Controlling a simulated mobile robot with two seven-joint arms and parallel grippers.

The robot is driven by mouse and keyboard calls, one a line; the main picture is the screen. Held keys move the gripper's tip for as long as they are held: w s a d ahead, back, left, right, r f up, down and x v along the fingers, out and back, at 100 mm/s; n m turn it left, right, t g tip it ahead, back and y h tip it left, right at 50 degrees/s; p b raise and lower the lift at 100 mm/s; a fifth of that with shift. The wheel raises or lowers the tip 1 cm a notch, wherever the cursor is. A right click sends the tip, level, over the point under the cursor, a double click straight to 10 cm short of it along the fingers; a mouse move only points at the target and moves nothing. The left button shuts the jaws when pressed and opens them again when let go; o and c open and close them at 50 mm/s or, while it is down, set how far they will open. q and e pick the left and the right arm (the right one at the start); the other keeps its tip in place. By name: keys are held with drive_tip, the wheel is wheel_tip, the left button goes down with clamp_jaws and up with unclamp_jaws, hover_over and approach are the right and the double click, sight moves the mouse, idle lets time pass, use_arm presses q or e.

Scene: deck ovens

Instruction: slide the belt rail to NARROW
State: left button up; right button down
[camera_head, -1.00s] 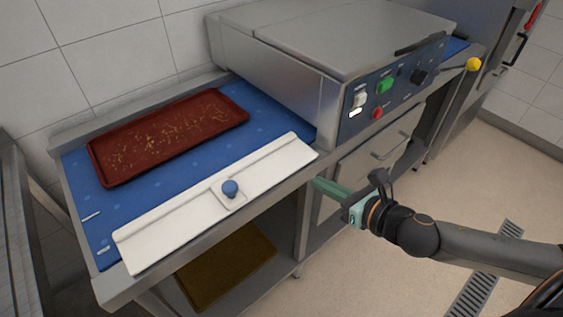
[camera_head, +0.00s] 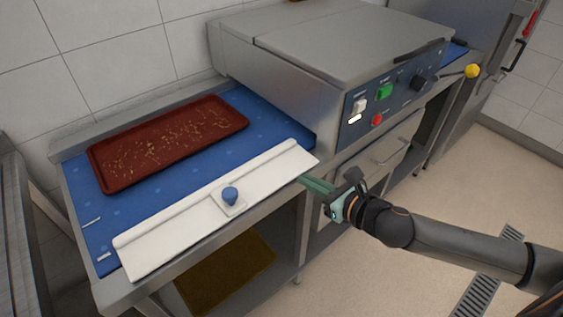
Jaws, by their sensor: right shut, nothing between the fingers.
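The belt rail (camera_head: 170,229) is a long white bar along the front edge of the blue belt (camera_head: 84,213). A blue knob (camera_head: 230,195) stands on a small white plate at the rail's middle. Two small white marks show on the belt's left end; their lettering is too small to read. My right gripper (camera_head: 304,181) is shut and empty, just beyond the rail's right end and in front of the table edge, well to the right of the knob. It looks close to the rail's end, but I cannot tell whether it touches. My left gripper is not in view.
A dark red tray (camera_head: 108,176) with crumbs lies on the belt behind the rail. The steel oven (camera_head: 300,50) with its control panel stands at the belt's right end. A brown tray (camera_head: 225,272) lies on the shelf below.

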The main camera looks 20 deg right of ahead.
sight(273, 159)
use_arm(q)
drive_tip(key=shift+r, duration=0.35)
use_arm(e)
drive_tip(key=x, duration=0.6)
drive_tip(key=r+x, duration=0.1)
drive_tip(key=x, duration=0.2)
drive_tip(key=shift+w+a, duration=0.1)
drive_tip(key=shift+w, duration=0.25)
use_arm(q)
drive_tip(key=shift+p, duration=0.3)
